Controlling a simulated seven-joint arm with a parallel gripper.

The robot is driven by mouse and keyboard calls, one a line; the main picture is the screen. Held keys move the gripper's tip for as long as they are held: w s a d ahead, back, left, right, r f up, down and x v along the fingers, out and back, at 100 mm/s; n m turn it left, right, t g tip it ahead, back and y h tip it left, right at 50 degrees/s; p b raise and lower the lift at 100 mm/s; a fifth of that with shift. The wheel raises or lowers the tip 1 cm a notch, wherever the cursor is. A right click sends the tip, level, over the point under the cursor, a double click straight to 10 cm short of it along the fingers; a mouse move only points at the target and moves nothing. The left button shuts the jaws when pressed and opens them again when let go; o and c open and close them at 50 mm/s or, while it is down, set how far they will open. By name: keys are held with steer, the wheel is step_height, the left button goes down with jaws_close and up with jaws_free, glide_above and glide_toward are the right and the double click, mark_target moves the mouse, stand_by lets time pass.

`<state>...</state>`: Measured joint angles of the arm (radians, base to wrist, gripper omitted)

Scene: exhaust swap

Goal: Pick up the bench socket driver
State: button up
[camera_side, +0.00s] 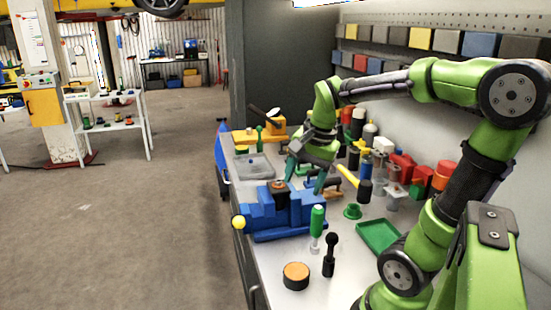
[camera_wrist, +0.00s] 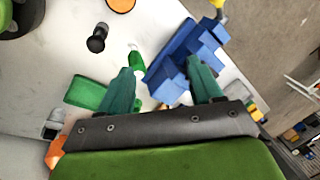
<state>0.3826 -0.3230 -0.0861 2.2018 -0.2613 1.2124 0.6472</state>
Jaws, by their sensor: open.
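An upright tool with a green handle (camera_side: 317,221) and a pale lower end stands on the bench in front of the blue vise; it looks like the socket driver, though its tip is too small to make out. In the wrist view the green handle (camera_wrist: 136,62) shows ahead of my jaws, beside the vise. A black round-topped tool (camera_side: 330,255) stands next to it and also shows in the wrist view (camera_wrist: 97,38). My gripper (camera_side: 306,175) is open and points down behind the vise, apart from both tools. Its teal fingers (camera_wrist: 162,88) hold nothing visible.
The blue vise (camera_side: 282,208) lies between my gripper and the bench's aisle edge. A green tray (camera_side: 378,236) and an orange-topped black disc (camera_side: 296,276) are nearby. Bottles and cans (camera_side: 402,165) crowd the wall side. Bare bench shows around the upright tools.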

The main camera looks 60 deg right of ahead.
mark_target(321, 208)
steer(key=s+d+m+g, duration=0.3)
steer(key=d+m, duration=0.2)
steer(key=m, duration=0.8)
steer(key=f, duration=0.9)
steer(key=shift+w+f, duration=0.2)
steer(key=shift+f, duration=0.2)
steer(key=shift+w+d+f, duration=0.15)
steer(key=shift+f, duration=1.35)
steer(key=shift+w+d+f, duration=0.1)
steer(key=shift+d+f, duration=0.05)
steer(key=shift+f, duration=1.35)
steer(key=shift+c, duration=0.2)
